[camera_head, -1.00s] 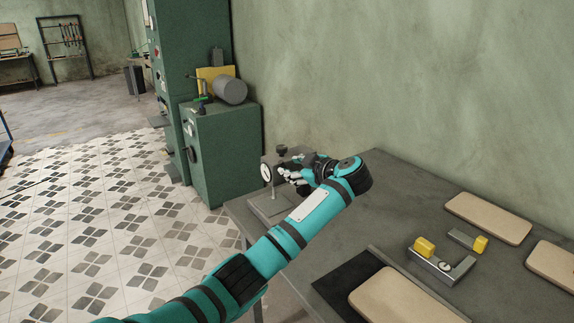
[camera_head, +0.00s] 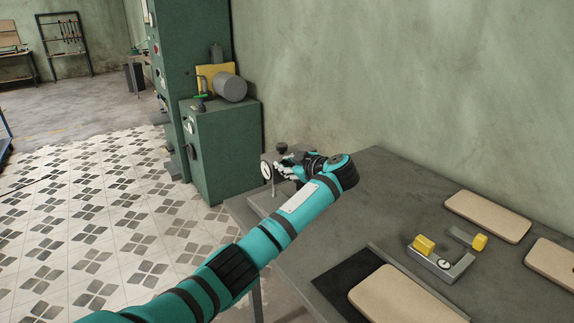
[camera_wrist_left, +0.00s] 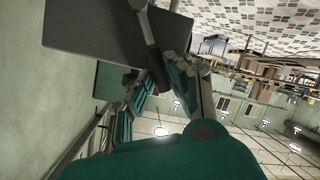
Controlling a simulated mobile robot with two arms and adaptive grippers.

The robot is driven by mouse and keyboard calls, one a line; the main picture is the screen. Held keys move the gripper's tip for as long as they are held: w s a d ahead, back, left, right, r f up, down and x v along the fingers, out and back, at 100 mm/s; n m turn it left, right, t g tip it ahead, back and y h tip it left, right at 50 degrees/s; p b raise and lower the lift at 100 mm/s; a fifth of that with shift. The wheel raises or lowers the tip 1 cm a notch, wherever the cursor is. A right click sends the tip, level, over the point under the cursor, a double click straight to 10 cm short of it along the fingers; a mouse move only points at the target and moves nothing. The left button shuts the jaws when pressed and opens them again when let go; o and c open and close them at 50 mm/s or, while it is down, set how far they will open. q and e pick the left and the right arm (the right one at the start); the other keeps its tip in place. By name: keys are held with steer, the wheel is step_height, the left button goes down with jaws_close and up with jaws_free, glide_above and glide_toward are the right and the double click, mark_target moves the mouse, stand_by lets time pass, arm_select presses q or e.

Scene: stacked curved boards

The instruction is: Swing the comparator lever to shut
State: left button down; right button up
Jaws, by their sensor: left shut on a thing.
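The comparator, with a round white dial (camera_head: 266,171) and a dark knob (camera_head: 282,148) on top, stands at the far left end of the grey workbench. My left gripper (camera_head: 286,169) is at the comparator, just right of the dial, and hides much of its body. In the left wrist view, a dark lever (camera_wrist_left: 148,40) runs between the fingers of my left gripper (camera_wrist_left: 168,82), which is shut on it. The comparator's large dark grey block also shows there (camera_wrist_left: 100,35). My right gripper is out of view.
On the workbench (camera_head: 375,195) lie several tan curved boards (camera_head: 487,216) and a grey gauge with yellow grips (camera_head: 445,265). A black mat (camera_head: 345,280) lies near the front. A green cabinet (camera_head: 225,150) stands behind the comparator. The bench middle is clear.

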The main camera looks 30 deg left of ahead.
mark_target(272, 176)
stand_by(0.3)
arm_select(q)
steer(key=n+p, duration=0.1)
steer(key=s+f+n+t+p, duration=0.1)
steer(key=p, duration=0.1)
steer(key=s+a+f+n+t+p, duration=0.1)
steer(key=p, duration=0.1)
steer(key=shift+s+f+n+h, duration=0.25)
steer(key=shift+n+h, duration=0.15)
steer(key=shift+s+a+f+n+t, duration=0.15)
steer(key=shift+s+f+n+t, duration=0.3)
steer(key=shift+f+n, duration=0.3)
steer(key=shift+n, duration=0.25)
steer(key=shift+f+t, duration=0.15)
steer(key=shift+t, duration=0.1)
steer(key=c, duration=1.3)
jaws_free()
